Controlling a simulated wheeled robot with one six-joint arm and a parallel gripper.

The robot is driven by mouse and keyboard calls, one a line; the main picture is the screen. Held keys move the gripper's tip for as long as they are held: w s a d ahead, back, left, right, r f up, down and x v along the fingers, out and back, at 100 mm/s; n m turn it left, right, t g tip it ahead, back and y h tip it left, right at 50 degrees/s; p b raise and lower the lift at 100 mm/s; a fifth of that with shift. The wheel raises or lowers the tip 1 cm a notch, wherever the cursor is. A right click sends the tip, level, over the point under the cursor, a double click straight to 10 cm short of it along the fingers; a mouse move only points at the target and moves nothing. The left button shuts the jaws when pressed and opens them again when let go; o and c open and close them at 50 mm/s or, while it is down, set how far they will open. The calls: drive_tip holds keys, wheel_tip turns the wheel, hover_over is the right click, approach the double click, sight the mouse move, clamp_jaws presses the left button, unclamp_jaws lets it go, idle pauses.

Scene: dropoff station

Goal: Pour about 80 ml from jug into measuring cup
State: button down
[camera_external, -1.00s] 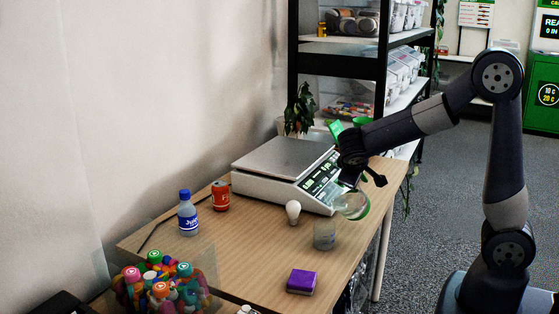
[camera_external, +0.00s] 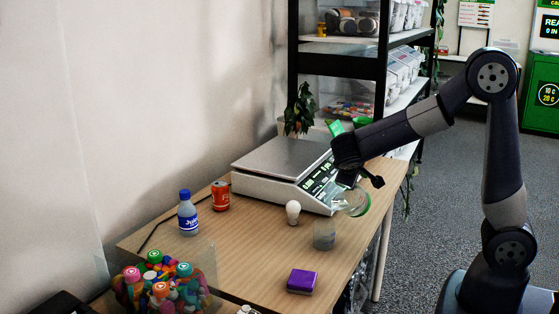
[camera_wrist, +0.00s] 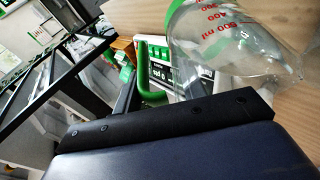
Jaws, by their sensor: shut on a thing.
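The jug (camera_external: 353,204) is clear with green on it and is tilted in my gripper (camera_external: 358,184), over the front right edge of the table. My gripper is shut on it. A clear cup (camera_external: 324,235), which looks like the measuring cup, stands upright on the table, lower and left of the jug. In the wrist view a clear vessel with red ml marks (camera_wrist: 222,40), which seems to be the jug, fills the top right, with a green handle-like part (camera_wrist: 150,85) beside it. I see no clear stream, and the liquid levels are too small to read.
A white scale (camera_external: 280,172) stands behind the jug. A white bulb (camera_external: 293,212), an orange can (camera_external: 220,196) and a blue-capped bottle (camera_external: 187,214) stand to the left. A purple block (camera_external: 301,281) lies in front of the cup. A bin of coloured caps (camera_external: 165,285) is front left.

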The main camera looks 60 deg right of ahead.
sight(352, 194)
drive_tip(key=shift+w+a+r+n+h+p, duration=0.15)
drive_tip(key=shift+a+r+h+p, duration=0.15)
drive_tip(key=shift+a+r+h, duration=0.2)
drive_tip(key=shift+w+a+r+n+h+p, duration=0.15)
drive_tip(key=shift+a+r+h+p, duration=0.1)
drive_tip(key=shift+r+h, duration=0.25)
idle(2.8)
drive_tip(key=d+f+y+b, duration=0.1)
drive_tip(key=s+d+f+m+y+b, duration=0.1)
drive_tip(key=d+f+y, duration=0.1)
drive_tip(key=shift+d+f+y, duration=0.1)
drive_tip(key=shift+f+y, duration=0.2)
drive_tip(key=shift+f+t+y, duration=0.2)
drive_tip(key=shift+t+y, duration=0.1)
drive_tip(key=shift+s+d+f+y, duration=0.1)
drive_tip(key=shift+d+f+y, duration=0.15)
drive_tip(key=shift+d+y, duration=0.1)
drive_tip(key=shift+p, duration=0.3)
idle(1.1)
